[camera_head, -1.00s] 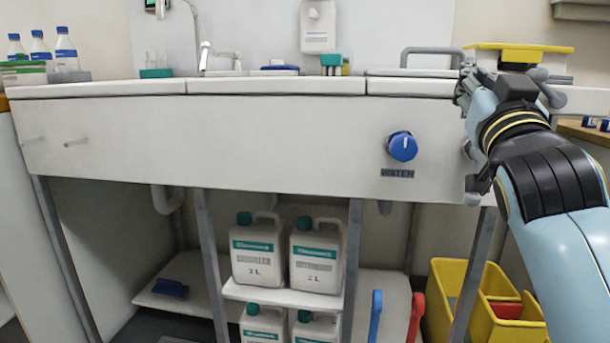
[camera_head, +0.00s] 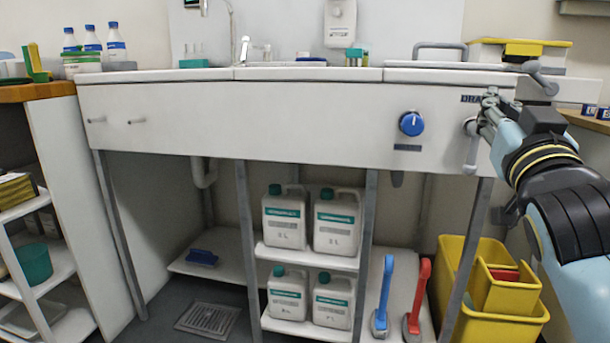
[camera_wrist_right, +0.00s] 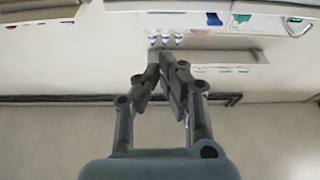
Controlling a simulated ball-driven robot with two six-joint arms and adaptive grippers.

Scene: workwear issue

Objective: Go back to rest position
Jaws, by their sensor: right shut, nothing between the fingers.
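My right gripper (camera_head: 487,118) is in front of the right end of the white bench front, its black and light-blue arm coming in from the right edge. In the right wrist view its fingers (camera_wrist_right: 168,62) are together at the tips, with nothing between them. Whether it touches the bench cannot be told from the head view; it partly covers a dark label there. My left gripper and arm are not in view.
The white bench (camera_head: 250,120) carries a blue knob (camera_head: 411,124). Below stand several white jugs (camera_head: 337,222), blue (camera_head: 384,290) and red (camera_head: 420,295) handled tools and a yellow bucket (camera_head: 460,262). A shelf unit (camera_head: 62,140) stands left; floor around the drain grate (camera_head: 207,318) is clear.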

